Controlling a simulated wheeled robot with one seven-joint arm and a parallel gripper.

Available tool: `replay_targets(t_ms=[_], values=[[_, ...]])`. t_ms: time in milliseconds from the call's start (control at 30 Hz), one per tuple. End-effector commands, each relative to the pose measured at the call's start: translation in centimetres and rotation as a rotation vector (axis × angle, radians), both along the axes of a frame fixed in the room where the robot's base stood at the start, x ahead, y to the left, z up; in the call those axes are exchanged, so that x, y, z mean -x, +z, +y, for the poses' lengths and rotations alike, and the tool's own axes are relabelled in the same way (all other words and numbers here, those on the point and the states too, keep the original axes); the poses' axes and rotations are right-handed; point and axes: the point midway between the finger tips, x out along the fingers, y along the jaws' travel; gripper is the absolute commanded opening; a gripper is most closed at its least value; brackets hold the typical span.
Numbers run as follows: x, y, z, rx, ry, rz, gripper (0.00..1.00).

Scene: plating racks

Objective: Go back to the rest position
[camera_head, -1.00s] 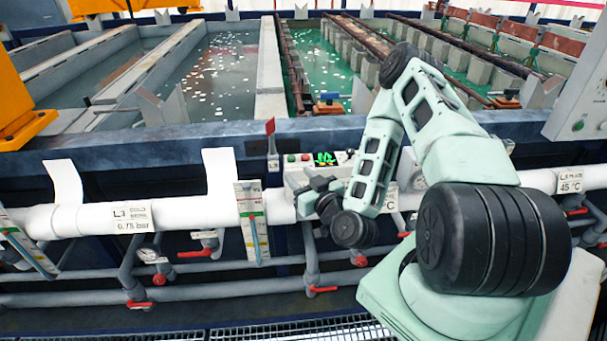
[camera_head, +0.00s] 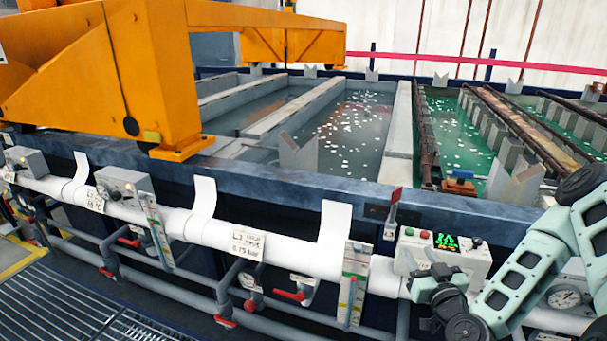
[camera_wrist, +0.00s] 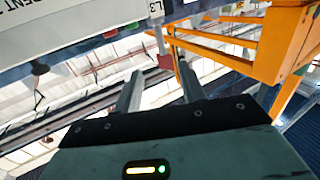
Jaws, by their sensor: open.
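My gripper (camera_head: 436,281) is at the lower right of the head view, in front of a grey control box (camera_head: 467,259) with red and green buttons and a green lit display. My green and black arm reaches in from the right edge. In the wrist view my gripper (camera_wrist: 160,88) shows two grey fingers apart, with nothing between them. The wrist view looks tilted, toward the ceiling and the orange frame.
A white pipe (camera_head: 180,222) with red-handled valves runs along the front of the tanks. A dark blue tank edge (camera_head: 300,189) lies behind it. An orange gantry (camera_head: 150,75) stands at the upper left. Metal grating (camera_head: 60,310) covers the floor at lower left.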

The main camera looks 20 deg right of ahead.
Motion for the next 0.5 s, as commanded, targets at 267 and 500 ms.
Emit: replay_targets(t_ms=[267, 500], values=[[-2.5, -0.3, 5.8, 0.057, 0.286, 0.132, 0.41], [-2.6, -1.4, 14.6, 0.165, 0.66, 0.461, 0.41]])
